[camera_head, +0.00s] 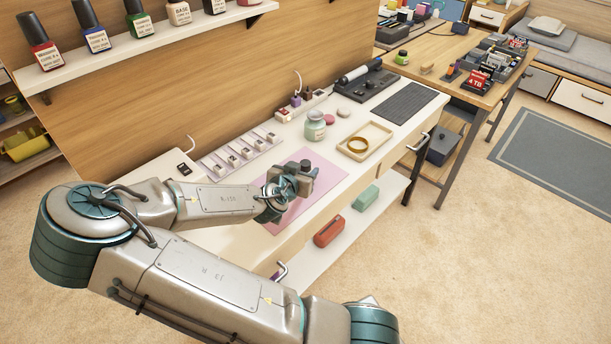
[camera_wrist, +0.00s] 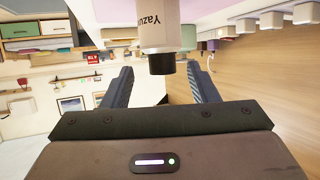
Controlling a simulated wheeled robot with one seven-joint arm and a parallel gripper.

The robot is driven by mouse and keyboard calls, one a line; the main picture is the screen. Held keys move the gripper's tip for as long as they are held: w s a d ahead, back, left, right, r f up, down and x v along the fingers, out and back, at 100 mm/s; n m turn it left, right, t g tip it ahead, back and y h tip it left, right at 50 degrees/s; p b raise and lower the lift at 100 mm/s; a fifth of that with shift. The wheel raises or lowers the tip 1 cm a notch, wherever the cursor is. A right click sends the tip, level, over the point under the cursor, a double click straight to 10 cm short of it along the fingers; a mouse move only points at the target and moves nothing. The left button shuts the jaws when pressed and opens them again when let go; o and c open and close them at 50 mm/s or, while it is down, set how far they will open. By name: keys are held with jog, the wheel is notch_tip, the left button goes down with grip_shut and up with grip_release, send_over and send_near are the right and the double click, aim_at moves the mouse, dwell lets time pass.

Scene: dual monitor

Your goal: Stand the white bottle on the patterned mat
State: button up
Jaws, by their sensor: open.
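A white bottle (camera_wrist: 158,25) with a black cap (camera_wrist: 161,64) and dark lettering shows in the wrist view, which is upside down. Its base is cut off by the frame edge, so I cannot tell what it rests on. My gripper (camera_wrist: 160,69) is open, with its fingers apart on either side of the cap and clear gaps beside it. In the head view my gripper (camera_head: 303,172) is low over the pink mat (camera_head: 317,187), and I cannot make out the bottle there. The mat also shows in the wrist view (camera_wrist: 108,12); its pattern is too faint to tell.
A jar with a pale green label (camera_head: 316,127) stands just behind the mat. A wooden wall runs behind the desk.

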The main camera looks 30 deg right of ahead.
aim_at(307, 163)
jog(key=shift+x, duration=2.9)
jog(key=shift+w+a, duration=0.1)
jog(key=shift+a, duration=0.05)
jog(key=c, duration=0.8)
jog(key=shift+c, duration=0.6)
